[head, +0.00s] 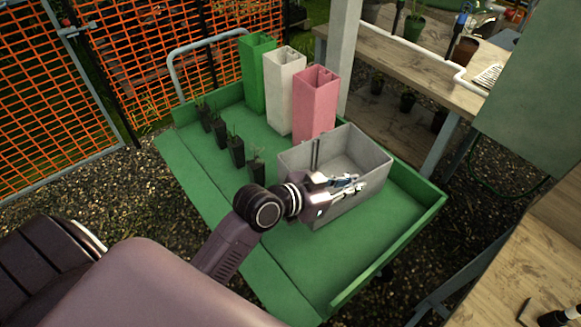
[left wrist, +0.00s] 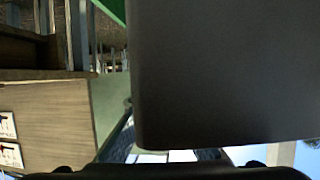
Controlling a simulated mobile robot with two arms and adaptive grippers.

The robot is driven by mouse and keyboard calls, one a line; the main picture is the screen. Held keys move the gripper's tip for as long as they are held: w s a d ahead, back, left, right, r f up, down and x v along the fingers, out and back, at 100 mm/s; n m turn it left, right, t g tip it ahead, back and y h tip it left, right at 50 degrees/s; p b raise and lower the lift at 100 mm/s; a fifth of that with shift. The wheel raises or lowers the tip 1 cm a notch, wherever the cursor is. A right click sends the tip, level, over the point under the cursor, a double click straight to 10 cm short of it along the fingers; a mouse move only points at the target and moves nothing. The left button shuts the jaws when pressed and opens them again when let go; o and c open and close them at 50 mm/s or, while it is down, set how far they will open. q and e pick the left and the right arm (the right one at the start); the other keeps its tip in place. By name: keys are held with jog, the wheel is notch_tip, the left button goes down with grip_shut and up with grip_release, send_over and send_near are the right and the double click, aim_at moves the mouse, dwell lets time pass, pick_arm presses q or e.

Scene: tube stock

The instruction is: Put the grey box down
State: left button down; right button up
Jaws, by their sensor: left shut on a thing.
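The grey box (head: 372,158) is an open-topped, empty-looking box at the right part of the green cart (head: 260,281). My left gripper (head: 352,185) is shut on the grey box at its near wall. The box looks upright; I cannot tell whether its base touches the cart bed. In the left wrist view a large dark surface (left wrist: 230,70), likely the box wall close up, fills much of the picture. My right gripper is not in view.
Green (head: 254,75), white (head: 283,95) and pink (head: 315,105) tall tubes stand behind the box. Several small dark plant pots (head: 236,152) stand to its left. The cart's front area is clear. A wooden bench (head: 410,65) stands behind; orange fencing (head: 50,100) is at left.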

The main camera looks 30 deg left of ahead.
pick_arm(q)
jog(key=shift+w+d+r+n+y, duration=0.7)
jog(key=shift+w+d+r, duration=1.15)
jog(key=shift+w+d, duration=0.6)
notch_tip(320, 180, down, 20)
jog(key=b, duration=0.2)
jog(key=shift+s+d+t, duration=0.15)
jog(key=shift+s+t, duration=0.05)
jog(key=shift+t, duration=0.2)
jog(key=c, duration=2)
grip_release()
jog(key=shift+f, duration=0.1)
jog(key=shift+c, duration=0.2)
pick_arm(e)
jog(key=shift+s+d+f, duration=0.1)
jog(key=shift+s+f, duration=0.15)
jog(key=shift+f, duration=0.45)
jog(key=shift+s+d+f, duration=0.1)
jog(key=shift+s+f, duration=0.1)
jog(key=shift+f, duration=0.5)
pick_arm(q)
jog(key=v, duration=1.2)
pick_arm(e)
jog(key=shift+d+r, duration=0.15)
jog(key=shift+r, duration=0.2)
